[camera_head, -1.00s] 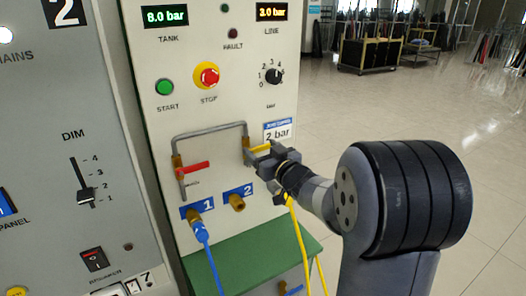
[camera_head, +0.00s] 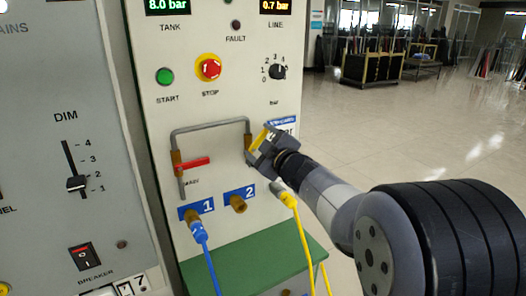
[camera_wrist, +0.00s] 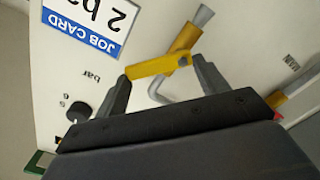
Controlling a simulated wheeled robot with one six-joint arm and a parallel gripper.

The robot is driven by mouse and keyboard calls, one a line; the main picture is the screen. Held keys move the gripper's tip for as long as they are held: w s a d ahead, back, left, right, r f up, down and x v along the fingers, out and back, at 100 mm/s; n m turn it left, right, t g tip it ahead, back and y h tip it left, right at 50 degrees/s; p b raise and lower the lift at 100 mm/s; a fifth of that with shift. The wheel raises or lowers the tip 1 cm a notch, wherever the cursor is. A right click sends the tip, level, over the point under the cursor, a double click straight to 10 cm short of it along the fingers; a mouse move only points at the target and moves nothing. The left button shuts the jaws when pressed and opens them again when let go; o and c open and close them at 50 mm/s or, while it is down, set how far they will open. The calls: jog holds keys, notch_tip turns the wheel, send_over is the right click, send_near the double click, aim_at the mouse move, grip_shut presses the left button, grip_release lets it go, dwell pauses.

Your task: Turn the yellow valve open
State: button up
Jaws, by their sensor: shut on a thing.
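The yellow valve handle (camera_head: 261,136) is on the upright pipe at the right of the grey pipe loop on the cream panel. It tilts up to the right in the head view. My gripper (camera_head: 265,146) is shut on it and partly hides it and the valve body. In the wrist view the yellow handle (camera_wrist: 150,67) lies between the two dark fingers of my gripper (camera_wrist: 160,72), joined to a brass-yellow valve body (camera_wrist: 186,38). The line display (camera_head: 275,7) reads 0.7 bar and the tank display (camera_head: 167,6) reads 8.0 bar.
A red-handled valve (camera_head: 194,163) is on the left pipe. A blue hose (camera_head: 203,245) joins outlet 1; brass outlet 2 (camera_head: 238,204) is bare. A yellow hose (camera_head: 302,235) with a grey end hangs below my gripper. A job card (camera_wrist: 88,27) is beside the handle. A green shelf (camera_head: 235,262) juts out below.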

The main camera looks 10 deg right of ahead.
jog(key=shift+s+a+n+b, duration=0.1)
jog(key=shift+a+n+b, duration=0.2)
jog(key=shift+n+b, duration=0.8)
jog(key=shift+s+a+n+b, duration=0.1)
jog(key=shift+a+n+b, duration=0.35)
jog(key=shift+n, duration=1.25)
jog(key=shift+s+a+n+b, duration=0.1)
jog(key=shift+a+n+b, duration=0.1)
jog(key=shift+n+b, duration=0.95)
jog(key=shift+n, duration=0.45)
jog(key=o, duration=1)
jog(key=shift+p+v, duration=0.7)
jog(key=shift+v, duration=4.7)
